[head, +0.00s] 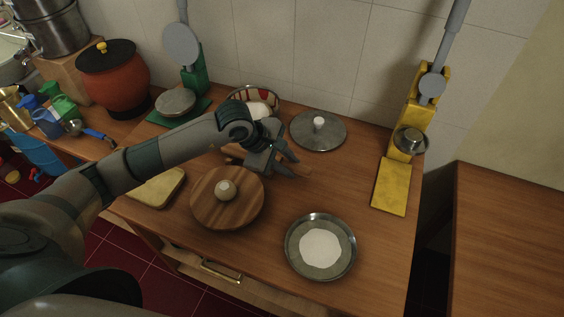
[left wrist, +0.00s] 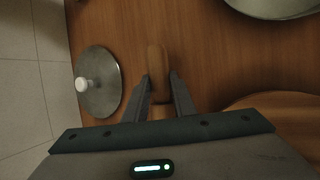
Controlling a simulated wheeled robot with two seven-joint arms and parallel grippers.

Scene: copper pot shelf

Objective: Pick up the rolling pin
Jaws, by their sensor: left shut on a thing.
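The rolling pin (left wrist: 157,60) is a brown wooden rod. In the left wrist view it lies between the fingers of my left gripper (left wrist: 160,80), with one end sticking out past the tips. My left gripper is shut on it. In the head view my left gripper (head: 286,164) is low over the middle of the wooden table. There, one end of the rolling pin (head: 304,172) shows by the fingertips, and the hand hides most of the rest. I cannot tell whether the pin touches the table. My right gripper is not in view.
A round wooden board (head: 228,205) with a dough ball (head: 225,189) is close in front of the gripper. A metal plate (head: 320,269) with flat dough is at front right. A knobbed lid (head: 318,133), a basket (head: 252,100), and green (head: 178,107) and yellow (head: 390,188) presses stand around.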

